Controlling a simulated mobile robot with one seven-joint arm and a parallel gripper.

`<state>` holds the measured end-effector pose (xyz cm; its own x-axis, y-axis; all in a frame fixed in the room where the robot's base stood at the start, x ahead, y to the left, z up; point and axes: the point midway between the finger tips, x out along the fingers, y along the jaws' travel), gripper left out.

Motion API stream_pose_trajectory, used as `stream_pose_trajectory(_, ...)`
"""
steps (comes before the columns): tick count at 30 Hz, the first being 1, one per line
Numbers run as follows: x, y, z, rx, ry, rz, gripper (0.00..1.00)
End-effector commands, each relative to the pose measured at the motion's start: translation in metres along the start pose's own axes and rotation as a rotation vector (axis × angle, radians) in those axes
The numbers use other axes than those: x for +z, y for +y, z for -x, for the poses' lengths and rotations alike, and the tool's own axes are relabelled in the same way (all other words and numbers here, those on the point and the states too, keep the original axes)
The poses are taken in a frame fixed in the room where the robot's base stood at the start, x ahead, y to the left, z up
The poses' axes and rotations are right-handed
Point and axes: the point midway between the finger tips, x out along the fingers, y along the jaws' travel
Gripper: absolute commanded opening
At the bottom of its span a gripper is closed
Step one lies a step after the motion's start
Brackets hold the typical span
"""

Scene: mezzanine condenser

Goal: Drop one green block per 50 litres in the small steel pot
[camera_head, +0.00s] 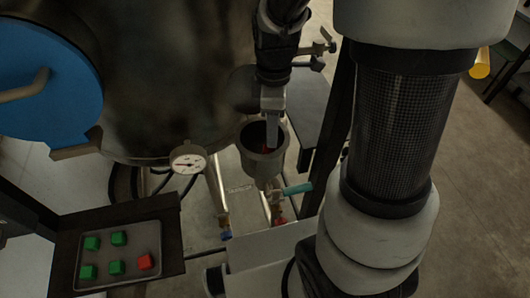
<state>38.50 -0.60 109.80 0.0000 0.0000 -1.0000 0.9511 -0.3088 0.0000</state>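My gripper (272,128) points down into the mouth of the small steel pot (263,168), near the middle of the camera_head view. Its fingertips are at or below the pot's rim, and I cannot tell whether they are apart or together. A small red patch (266,149) shows inside the pot by the fingertips; I cannot tell whether it is held or lies in the pot. Several green blocks (92,243) lie on a grey tray (133,232) at the lower left. A round white dial gauge (188,159) sits left of the pot; its numbers are too small to read.
A red block (145,262) lies at the tray's right. A large dark tank with a blue round cover (50,88) fills the upper left. A teal-handled valve (297,189) and pipes stand just below the pot. Open floor shows at the right.

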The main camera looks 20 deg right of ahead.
Motion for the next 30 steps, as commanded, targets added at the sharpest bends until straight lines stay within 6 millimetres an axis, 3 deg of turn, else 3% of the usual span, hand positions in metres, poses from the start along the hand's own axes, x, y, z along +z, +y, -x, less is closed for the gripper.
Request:
stream_pose_trajectory(11, 0.0, 0.001, 0.006, 0.002, 0.001, 0.0, 0.48)
stream_pose_trajectory(14, -0.001, 0.001, 0.019, 0.003, 0.002, 0.001, 0.48)
stream_pose_trajectory(24, 0.0, 0.001, 0.09, 0.005, 0.002, -0.001, 0.48)
stream_pose_trajectory(30, 0.0, 0.001, 0.115, 0.002, 0.0, 0.0, 0.48)
